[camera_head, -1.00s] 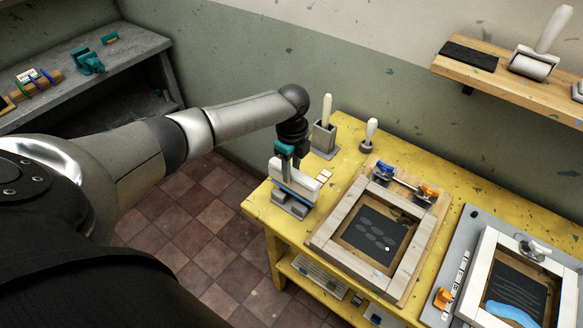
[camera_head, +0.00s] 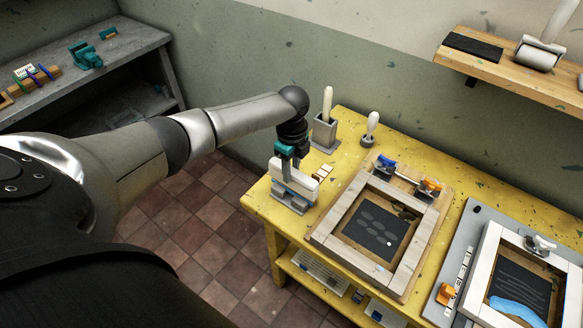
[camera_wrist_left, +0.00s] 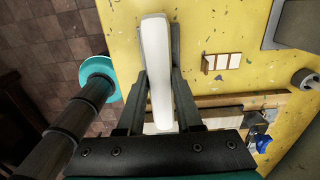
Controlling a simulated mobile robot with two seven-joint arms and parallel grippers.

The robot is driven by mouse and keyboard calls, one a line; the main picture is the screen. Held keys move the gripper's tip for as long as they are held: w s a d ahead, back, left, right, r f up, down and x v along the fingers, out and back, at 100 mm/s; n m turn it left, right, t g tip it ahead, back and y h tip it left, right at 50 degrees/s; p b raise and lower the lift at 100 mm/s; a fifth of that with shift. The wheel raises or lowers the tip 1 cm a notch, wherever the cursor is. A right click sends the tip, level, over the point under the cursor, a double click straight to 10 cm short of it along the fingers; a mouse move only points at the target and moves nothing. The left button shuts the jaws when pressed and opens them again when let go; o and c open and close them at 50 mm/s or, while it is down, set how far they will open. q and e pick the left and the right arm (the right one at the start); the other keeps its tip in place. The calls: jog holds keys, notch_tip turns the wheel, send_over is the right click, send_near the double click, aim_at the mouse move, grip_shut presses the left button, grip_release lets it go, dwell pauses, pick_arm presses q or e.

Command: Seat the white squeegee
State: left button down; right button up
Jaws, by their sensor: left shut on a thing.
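The white squeegee (camera_head: 299,180) is at the near left corner of the yellow table, with a bluish strip along its lower edge. My left gripper (camera_head: 287,158) is above it, pointing down and shut on it. In the left wrist view the white squeegee (camera_wrist_left: 156,55) runs lengthwise between the two dark fingers of my left gripper (camera_wrist_left: 160,82). A grey stepped holder (camera_head: 290,205) is directly under the squeegee. I cannot tell whether the squeegee touches the holder or hangs just above it. My right gripper is not in view.
Small pale blocks (camera_head: 323,172) lie just right of the squeegee. Behind stand a grey box with a handle (camera_head: 325,132) and a white-handled tool (camera_head: 371,128). A wooden frame (camera_head: 337,211) with clamps lies to the right. The table's left edge is close by.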

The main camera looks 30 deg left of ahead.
pick_arm(q)
jog(key=shift+f+b, duration=0.45)
jog(key=shift+f, duration=0.35)
jog(key=c, duration=0.5)
grip_release()
jog(key=shift+r, duration=0.15)
notch_tip(320, 180, up, 15)
jog(key=shift+p, duration=0.35)
